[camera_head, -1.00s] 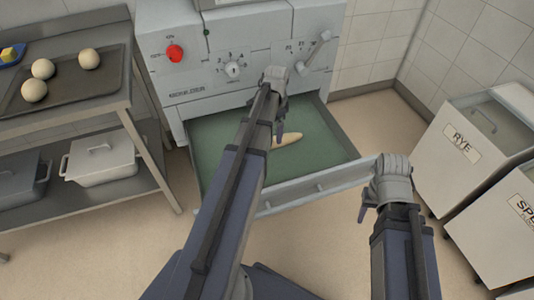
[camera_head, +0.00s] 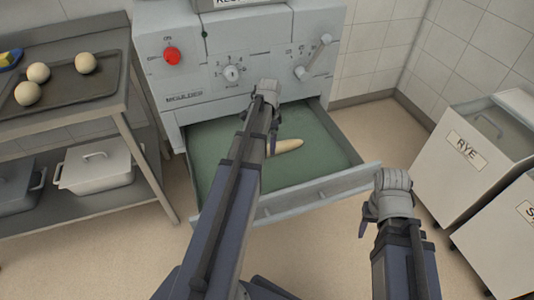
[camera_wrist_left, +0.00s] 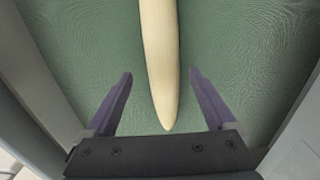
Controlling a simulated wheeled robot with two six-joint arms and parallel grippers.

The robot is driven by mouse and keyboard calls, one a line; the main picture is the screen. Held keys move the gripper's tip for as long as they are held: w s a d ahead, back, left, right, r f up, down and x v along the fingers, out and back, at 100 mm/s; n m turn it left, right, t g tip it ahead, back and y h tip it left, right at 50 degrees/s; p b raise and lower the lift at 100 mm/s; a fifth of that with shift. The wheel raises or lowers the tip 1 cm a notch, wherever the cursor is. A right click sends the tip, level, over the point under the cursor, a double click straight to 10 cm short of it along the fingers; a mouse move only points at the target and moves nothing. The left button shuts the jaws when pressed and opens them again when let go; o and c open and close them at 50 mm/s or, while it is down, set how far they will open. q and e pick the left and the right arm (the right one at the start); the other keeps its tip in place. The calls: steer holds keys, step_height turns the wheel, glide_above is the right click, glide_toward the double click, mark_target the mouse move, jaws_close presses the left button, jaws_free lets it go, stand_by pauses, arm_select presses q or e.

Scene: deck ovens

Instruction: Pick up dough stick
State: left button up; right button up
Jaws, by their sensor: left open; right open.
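The dough stick (camera_head: 288,145) is a pale, tapered roll lying on the green floor of the open drawer (camera_head: 322,190). My left gripper (camera_head: 272,140) is over the drawer, and its arm hides part of the stick in the head view. In the left wrist view the dough stick (camera_wrist_left: 160,60) runs down from the top edge, its pointed end between the two open fingers of my left gripper (camera_wrist_left: 162,85). No finger touches it there; the height gap is hard to judge. My right gripper (camera_head: 370,218) is open and empty, in front of the drawer at the right.
The machine front (camera_head: 240,55) with its knobs stands above the drawer. A steel table (camera_head: 70,125) at the left bears a tray (camera_head: 60,90) with dough balls. White bins, one marked RYE (camera_head: 465,150), stand at the right. Drawer walls surround the stick.

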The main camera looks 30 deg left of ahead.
arm_select(q)
steer(key=f+b, duration=0.2)
steer(key=f, duration=0.1)
steer(key=f+b, duration=0.1)
steer(key=shift+a+f+b, duration=0.2)
steer(key=shift+a+b, duration=0.1)
steer(key=shift+r, duration=0.1)
jaws_close()
stand_by(0.4)
